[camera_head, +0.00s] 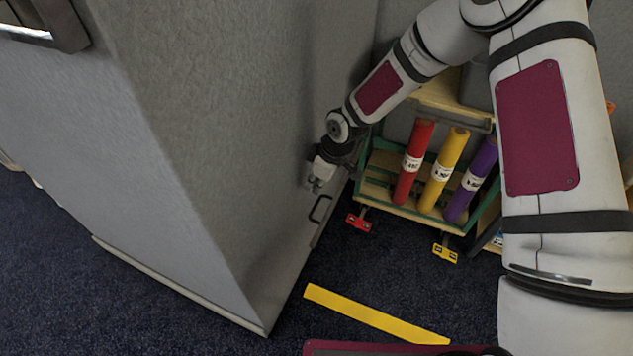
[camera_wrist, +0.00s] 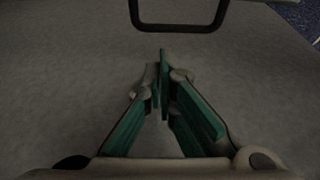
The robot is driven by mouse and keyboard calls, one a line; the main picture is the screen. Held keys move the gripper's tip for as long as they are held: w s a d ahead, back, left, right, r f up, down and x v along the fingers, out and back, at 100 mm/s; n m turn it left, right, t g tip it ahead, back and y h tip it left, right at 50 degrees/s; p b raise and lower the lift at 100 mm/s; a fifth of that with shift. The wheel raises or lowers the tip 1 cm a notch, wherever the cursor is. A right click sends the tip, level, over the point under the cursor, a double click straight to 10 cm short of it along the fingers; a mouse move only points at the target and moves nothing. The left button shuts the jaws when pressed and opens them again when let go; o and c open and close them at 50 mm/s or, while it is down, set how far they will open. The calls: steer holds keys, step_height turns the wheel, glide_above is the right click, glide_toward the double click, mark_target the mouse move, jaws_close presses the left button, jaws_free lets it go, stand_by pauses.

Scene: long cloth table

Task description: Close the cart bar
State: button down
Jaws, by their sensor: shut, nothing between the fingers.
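A cart (camera_head: 372,189) with a green frame and pale wooden shelf stands against the far wall, holding red (camera_head: 414,160), yellow (camera_head: 443,170) and purple (camera_head: 472,179) rolls. A black U-shaped bar (camera_head: 321,208) shows low beside the grey block, left of the cart. The wrist view shows a dark bar (camera_wrist: 180,27) across the top, ahead of my fingertips and apart from them. My gripper (camera_head: 316,184) is shut and empty close to the grey block's face, just above the black bar. Its green-padded fingers (camera_wrist: 164,62) meet in the wrist view. My arm hides part of the cart.
A large grey block (camera_head: 190,140) fills the left, close beside my gripper. A red foot (camera_head: 358,222) and a yellow foot (camera_head: 445,253) extend from the cart's base. A yellow strip (camera_head: 370,314) lies on the dark carpet, with clear floor around it.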

steer(key=b+x, duration=0.1)
steer(key=x, duration=0.4)
steer(key=shift+f, duration=0.1)
steer(key=shift+d, duration=0.1)
steer(key=s+d+n+g+p, duration=0.1)
steer(key=s+d+n+p, duration=0.15)
steer(key=d, duration=0.55)
steer(key=s+d+n+g+p, duration=0.1)
steer(key=s+d+n+p, duration=0.1)
steer(key=d+n, duration=0.35)
steer(key=w+d+n+b, duration=0.1)
steer(key=w+d+n, duration=0.1)
steer(key=d, duration=0.8)
steer(key=w+d+n+g+b, duration=0.1)
steer(key=w+d+n+b, duration=0.1)
steer(key=d, duration=0.8)
steer(key=shift+w+d+g+h, duration=0.3)
steer(key=shift+w+d+h, duration=0.1)
steer(key=shift+w, duration=0.35)
